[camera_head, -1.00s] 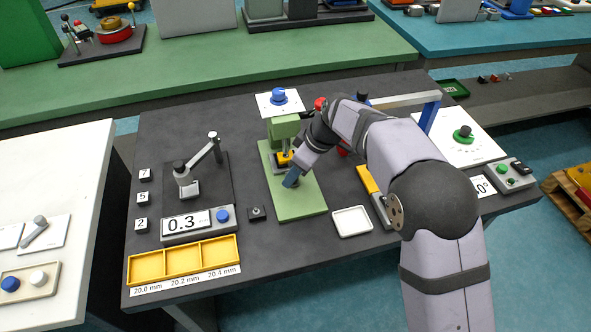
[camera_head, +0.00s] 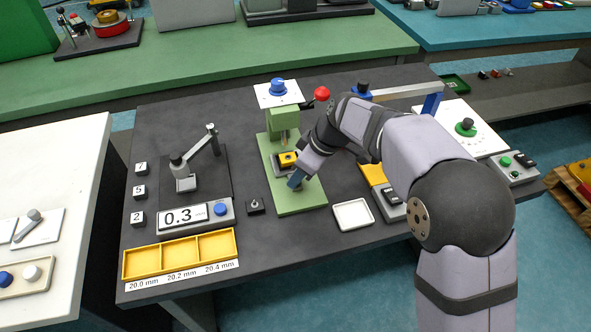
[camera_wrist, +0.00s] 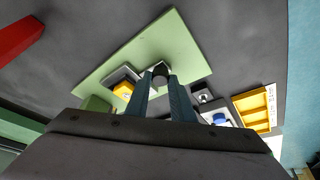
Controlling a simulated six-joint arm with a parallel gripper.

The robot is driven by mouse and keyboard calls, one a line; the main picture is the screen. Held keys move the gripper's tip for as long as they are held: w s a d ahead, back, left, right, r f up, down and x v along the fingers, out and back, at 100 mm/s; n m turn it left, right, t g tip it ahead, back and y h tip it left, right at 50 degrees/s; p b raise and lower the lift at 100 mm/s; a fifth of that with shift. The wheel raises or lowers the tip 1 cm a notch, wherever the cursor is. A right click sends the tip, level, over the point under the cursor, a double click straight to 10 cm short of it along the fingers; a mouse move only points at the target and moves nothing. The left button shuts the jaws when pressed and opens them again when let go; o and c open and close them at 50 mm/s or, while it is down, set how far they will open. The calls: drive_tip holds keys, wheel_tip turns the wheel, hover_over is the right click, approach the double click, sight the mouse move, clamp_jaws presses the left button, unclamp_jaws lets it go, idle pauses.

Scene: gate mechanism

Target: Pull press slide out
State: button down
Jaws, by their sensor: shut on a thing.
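The green press (camera_head: 284,118) stands on its light green base plate (camera_head: 302,204) near the middle of the dark table. The press slide (camera_head: 278,164) is a low tray on that plate below the press head, with a yellow block (camera_head: 289,158) in it. My gripper (camera_head: 294,182) is at the front of the slide. In the wrist view, my gripper (camera_wrist: 160,82) has its blue fingers shut on the slide's dark round knob (camera_wrist: 160,70). The yellow block (camera_wrist: 124,90) shows left of the fingers. My wrist hides part of the slide's right side in the head view.
A red-balled press lever (camera_head: 322,94) is just above my forearm.

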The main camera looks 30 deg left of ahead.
drive_tip(key=s+d+b, duration=0.4)
drive_tip(key=s+d, duration=0.2)
drive_tip(key=shift+s+d, duration=0.25)
drive_tip(key=c, duration=1.8)
unclamp_jaws()
drive_tip(key=shift+o, duration=1.3)
drive_tip(key=shift+s+d+r, duration=0.1)
drive_tip(key=shift+d, duration=0.05)
drive_tip(key=v, duration=0.7)
drive_tip(key=shift+d, duration=0.1)
